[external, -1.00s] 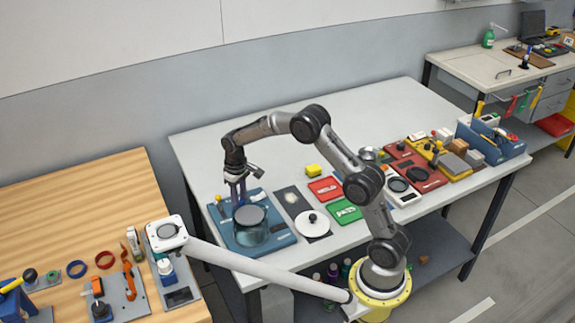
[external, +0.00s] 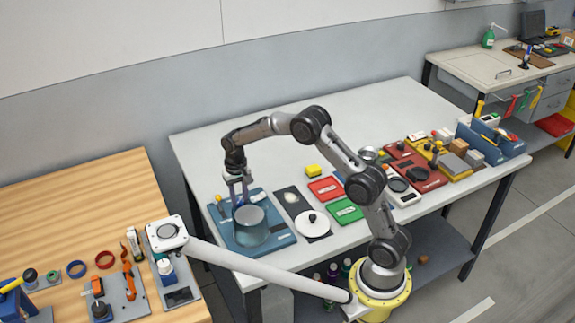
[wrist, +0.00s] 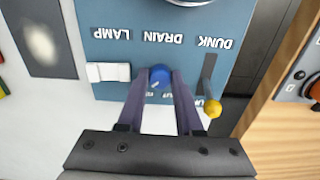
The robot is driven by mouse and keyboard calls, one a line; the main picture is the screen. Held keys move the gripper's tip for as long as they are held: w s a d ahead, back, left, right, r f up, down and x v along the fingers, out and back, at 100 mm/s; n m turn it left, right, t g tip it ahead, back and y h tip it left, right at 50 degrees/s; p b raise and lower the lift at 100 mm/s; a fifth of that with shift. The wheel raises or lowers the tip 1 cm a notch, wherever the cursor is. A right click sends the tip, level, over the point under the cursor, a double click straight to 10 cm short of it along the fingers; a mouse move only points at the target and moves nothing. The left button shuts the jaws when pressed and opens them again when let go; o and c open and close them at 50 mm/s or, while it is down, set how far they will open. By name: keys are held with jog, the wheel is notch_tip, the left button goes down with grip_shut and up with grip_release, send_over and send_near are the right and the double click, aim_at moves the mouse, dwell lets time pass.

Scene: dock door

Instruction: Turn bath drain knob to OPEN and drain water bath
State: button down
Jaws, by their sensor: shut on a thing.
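The water bath (external: 251,228) is a round clear vessel on a blue base unit (external: 284,237) at the left of the white table. In the wrist view the base panel (wrist: 110,15) carries upside-down labels LAMP, DRAIN and DUNK. The blue drain knob (wrist: 160,76) is by the DRAIN label, with a small light mark on it. My gripper (wrist: 160,84) is shut on this knob, one finger on each side. In the external view my gripper (external: 238,196) points down at the back of the bath. The OPEN and shut markings by the knob are mostly hidden by the fingers.
A yellow-tipped dunk lever (wrist: 212,108) stands close beside one finger. A white lamp switch (wrist: 108,72) is on the other side. A dark plate with a pale spot (external: 292,198), a white lidded dish (external: 312,222) and red and green trays (external: 345,211) stand to the right.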

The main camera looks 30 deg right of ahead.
jog(key=shift+r, duration=0.1)
jog(key=c, duration=0.6)
grip_release()
jog(key=shift+o, duration=0.2)
notch_tip(320, 180, up, 14)
